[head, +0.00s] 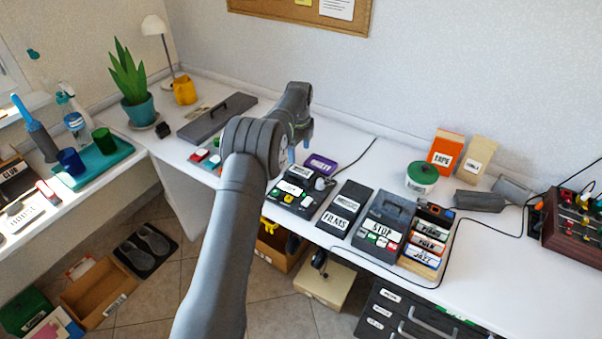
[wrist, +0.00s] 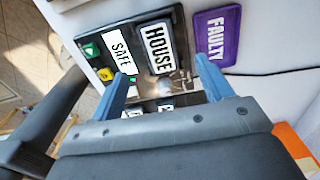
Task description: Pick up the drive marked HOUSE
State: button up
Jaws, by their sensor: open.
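The drive marked HOUSE (wrist: 159,45) is a dark block with a white label, seen near the top middle of the wrist view. It sits at a dark unit labelled SAFE (wrist: 119,48), with green and yellow buttons. My gripper (wrist: 161,60) is open and empty, its blue fingertips appearing on either side of the lower HOUSE label; I cannot tell the height gap. In the head view my gripper (head: 291,153) hangs above the back of the button unit (head: 290,195). The HOUSE drive is not clearly readable there.
A purple drive marked FAULTY (wrist: 217,35) lies just right of HOUSE; it also shows in the head view (head: 321,163). A FILMS box (head: 341,210), a STOP unit (head: 383,226) and a rack of labelled drives (head: 427,243) stand to the right. A black cable crosses the white desk.

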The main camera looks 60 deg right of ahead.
aim_at(301, 170)
notch_tip(301, 170, down, 3)
jog(key=shift+r, duration=0.15)
jog(key=shift+s+a+f, duration=0.1)
jog(key=shift+s+f, duration=0.1)
jog(key=shift+f, duration=1.15)
jog(key=shift+s+f, duration=0.2)
jog(key=shift+f, duration=1.1)
jog(key=c, duration=1.2)
jog(key=shift+o, duration=0.2)
jog(key=shift+r, duration=0.15)
